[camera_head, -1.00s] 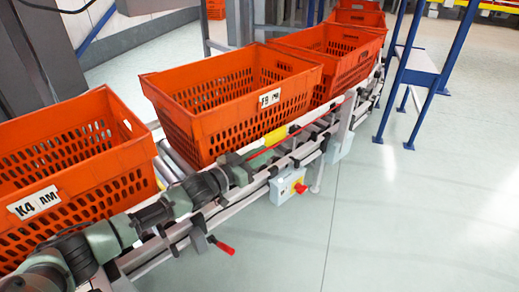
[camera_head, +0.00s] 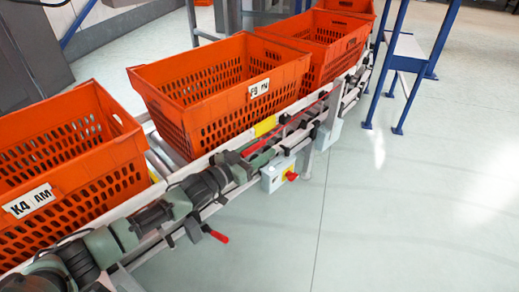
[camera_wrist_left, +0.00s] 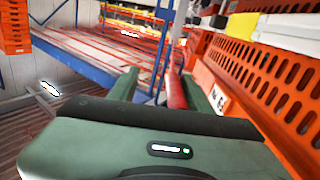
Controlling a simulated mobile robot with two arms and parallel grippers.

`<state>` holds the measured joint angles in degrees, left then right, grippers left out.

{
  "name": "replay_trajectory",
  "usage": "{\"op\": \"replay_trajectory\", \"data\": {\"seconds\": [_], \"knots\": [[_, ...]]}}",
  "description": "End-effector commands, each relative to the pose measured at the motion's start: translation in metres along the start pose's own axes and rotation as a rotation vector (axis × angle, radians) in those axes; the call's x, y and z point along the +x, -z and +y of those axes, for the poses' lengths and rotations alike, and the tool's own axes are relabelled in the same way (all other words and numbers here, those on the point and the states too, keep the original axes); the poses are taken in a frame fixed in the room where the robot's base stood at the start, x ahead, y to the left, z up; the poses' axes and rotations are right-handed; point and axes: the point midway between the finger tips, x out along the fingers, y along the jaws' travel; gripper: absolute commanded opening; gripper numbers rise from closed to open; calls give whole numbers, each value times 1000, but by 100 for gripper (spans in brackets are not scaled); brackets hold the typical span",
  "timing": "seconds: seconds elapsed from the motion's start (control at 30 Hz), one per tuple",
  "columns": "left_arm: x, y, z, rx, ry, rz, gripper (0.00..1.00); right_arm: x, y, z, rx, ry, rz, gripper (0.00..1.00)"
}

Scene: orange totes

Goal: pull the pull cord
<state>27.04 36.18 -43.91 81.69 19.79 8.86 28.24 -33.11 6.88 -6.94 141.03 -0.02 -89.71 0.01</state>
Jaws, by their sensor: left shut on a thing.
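The pull cord (camera_head: 308,110) is a thin red line running along the near side of the conveyor, below the orange totes. My left gripper (camera_head: 266,153) comes in from the left, low along the conveyor rail, and is shut on the cord. In the left wrist view the red cord (camera_wrist_left: 175,92) lies between the two green fingers, close to the right one. The exact contact is small and partly hidden in the head view. My right gripper is not in view.
Orange totes (camera_head: 221,70) stand in a row on the conveyor, just behind my arm. A grey control box (camera_head: 271,179) with a red button (camera_head: 291,176) hangs below the rail. A red-handled lever (camera_head: 218,236) sticks out nearer. Blue posts (camera_head: 383,65) stand at right; the floor there is clear.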

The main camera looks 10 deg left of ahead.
Motion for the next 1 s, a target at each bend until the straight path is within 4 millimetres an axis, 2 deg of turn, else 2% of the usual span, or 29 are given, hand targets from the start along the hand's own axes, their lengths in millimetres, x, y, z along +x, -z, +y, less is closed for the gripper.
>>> {"op": "replay_trajectory", "data": {"seconds": [0.07,0.3,0.5,1.0], "knots": [[-8,-3,4,-4,-6,-4,40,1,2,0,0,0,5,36],[-49,-1,3,-4,-5,-3,40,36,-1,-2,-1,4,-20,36],[-73,-1,3,-2,-5,0,40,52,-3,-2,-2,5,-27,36],[-80,0,2,-1,-5,1,40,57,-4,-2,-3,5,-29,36]]}}
